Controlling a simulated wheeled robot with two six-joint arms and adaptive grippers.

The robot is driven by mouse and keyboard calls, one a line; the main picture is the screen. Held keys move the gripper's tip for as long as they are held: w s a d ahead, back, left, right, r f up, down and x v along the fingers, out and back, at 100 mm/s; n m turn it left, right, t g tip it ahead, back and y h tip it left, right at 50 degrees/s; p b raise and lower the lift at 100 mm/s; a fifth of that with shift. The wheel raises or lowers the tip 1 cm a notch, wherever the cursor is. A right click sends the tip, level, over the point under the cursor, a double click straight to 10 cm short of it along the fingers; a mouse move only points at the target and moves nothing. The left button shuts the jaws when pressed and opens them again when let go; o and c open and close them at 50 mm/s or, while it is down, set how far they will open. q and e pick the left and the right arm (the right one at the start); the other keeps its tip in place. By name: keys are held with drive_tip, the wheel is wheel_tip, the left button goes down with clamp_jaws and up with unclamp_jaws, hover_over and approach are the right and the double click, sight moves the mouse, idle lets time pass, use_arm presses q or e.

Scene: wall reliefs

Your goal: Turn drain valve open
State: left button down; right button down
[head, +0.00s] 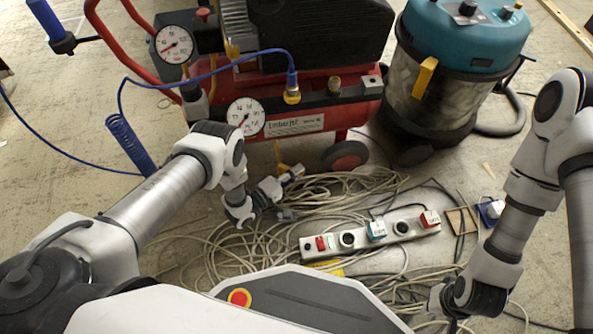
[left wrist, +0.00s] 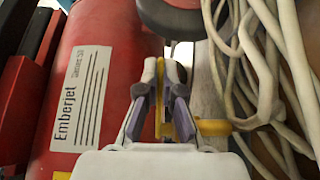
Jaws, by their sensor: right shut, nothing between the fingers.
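The red compressor tank (head: 300,118) stands at the back with yellow drain valve parts (head: 280,160) low at its underside. In the left wrist view, a yellow strip of the drain valve (left wrist: 160,88) lies between my fingertips, and a yellow stub sticks out to the right of them. My left gripper (head: 297,172) reaches under the tank; its fingers (left wrist: 161,75) close in on the yellow strip from both sides and look shut on it. The fingers hide part of the valve. My right gripper (head: 452,325) is shut and empty at the bottom edge.
Tangled pale cables (head: 350,188) lie around my left gripper, with a white power strip (head: 370,235) in front. A teal vacuum (head: 462,70) stands at the back right. A blue coiled hose (head: 130,145) is at left. Bare floor shows at far left.

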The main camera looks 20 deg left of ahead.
use_arm(q)
drive_tip(key=c, duration=1.3)
unclamp_jaws()
